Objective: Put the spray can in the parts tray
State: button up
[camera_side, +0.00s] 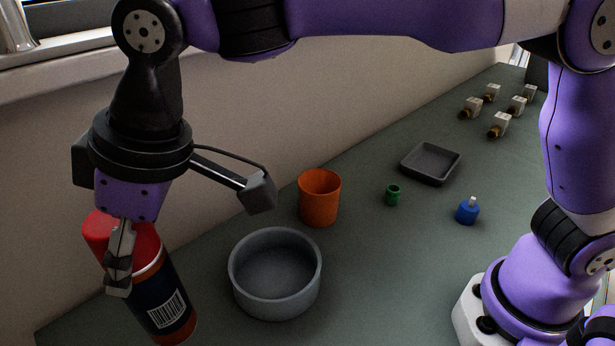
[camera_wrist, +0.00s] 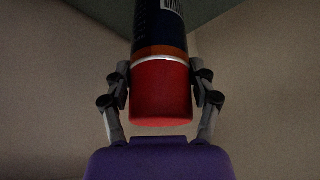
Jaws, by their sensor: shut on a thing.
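The spray can (camera_side: 163,296) has a red cap, a dark blue body with a barcode, and a red lower end. It is at the lower left in the side view, tilted, with its cap up inside my gripper (camera_side: 122,272). The wrist view shows the spray can (camera_wrist: 161,35) with a finger of my gripper (camera_wrist: 162,82) on each side, shut near the cap. I cannot tell whether its lower end touches the bench. The parts tray (camera_side: 455,166), dark, square and shallow, lies empty on the bench, well to the right of my gripper.
A round grey bowl (camera_side: 275,309) stands right of the can, with an orange cup (camera_side: 319,200) behind it. A green fitting (camera_side: 393,195) and a blue bottle (camera_side: 467,212) lie near the tray. Several brass-and-white valves (camera_side: 500,120) sit farther back. The wall (camera_side: 350,90) runs along the bench.

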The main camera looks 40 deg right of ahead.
jog(key=r, duration=0.2)
jog(key=shift+w+d+r, duration=0.3)
jog(key=shift+w+d, duration=0.05)
jog(key=w+d+r+m+t+h, duration=0.1)
jog(key=w+d+m, duration=0.25)
jog(key=d, duration=0.55)
jog(key=w+d+m+h, duration=0.2)
jog(key=w+d+m, duration=0.15)
jog(key=d, duration=0.65)
jog(key=w+d+r+m+t+h, duration=0.1)
jog(key=w+d+m, duration=0.3)
jog(key=d, duration=0.5)
jog(key=s+d+m+g+h, duration=0.15)
jog(key=s+d+m, duration=0.35)
jog(key=d, duration=0.7)
jog(key=s+d+m+g+h, duration=0.15)
jog(key=s+d+m, duration=0.35)
jog(key=d, duration=0.6)
jog(key=s+d+f, duration=0.3)
jog(key=d+f, duration=0.7)
jog(key=d, duration=0.1)
jog(key=shift+s+d+f+t+h, duration=0.25)
jog(key=shift+s+f+t+h, duration=0.05)
jog(key=shift+s+f, duration=0.1)
